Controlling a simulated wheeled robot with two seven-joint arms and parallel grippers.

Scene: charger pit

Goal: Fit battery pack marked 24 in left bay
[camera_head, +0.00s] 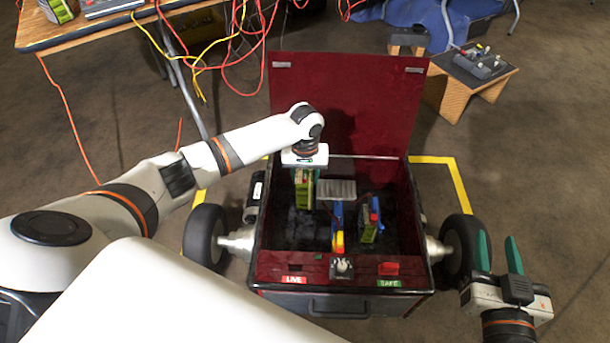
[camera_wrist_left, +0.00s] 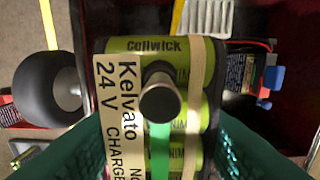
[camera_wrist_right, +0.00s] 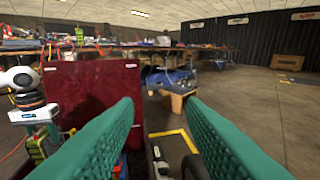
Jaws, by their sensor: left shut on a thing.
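My left gripper (camera_head: 305,174) is shut on a green battery pack (camera_head: 303,192) at the left side of the open red box (camera_head: 407,268). In the left wrist view the pack (camera_wrist_left: 178,45) shows green cells, a cream label reading "Kelvato 24 V", a pale strap and a green strip, between my green fingers. The pack appears upright, its lower end reaching into the dark interior; whether it touches the floor of the left bay cannot be told. My right gripper (camera_head: 498,256) is open and empty, right of the box; its spread fingers show in the right wrist view (camera_wrist_right: 165,130).
Another green pack (camera_head: 369,232) with a blue connector stands right inside the box. A blue, yellow and red part (camera_head: 338,230) and a grey ribbed block (camera_head: 337,189) are between. A switch (camera_head: 342,267) sits between LIVE and SAFE labels. The raised lid (camera_head: 345,100) stands behind.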

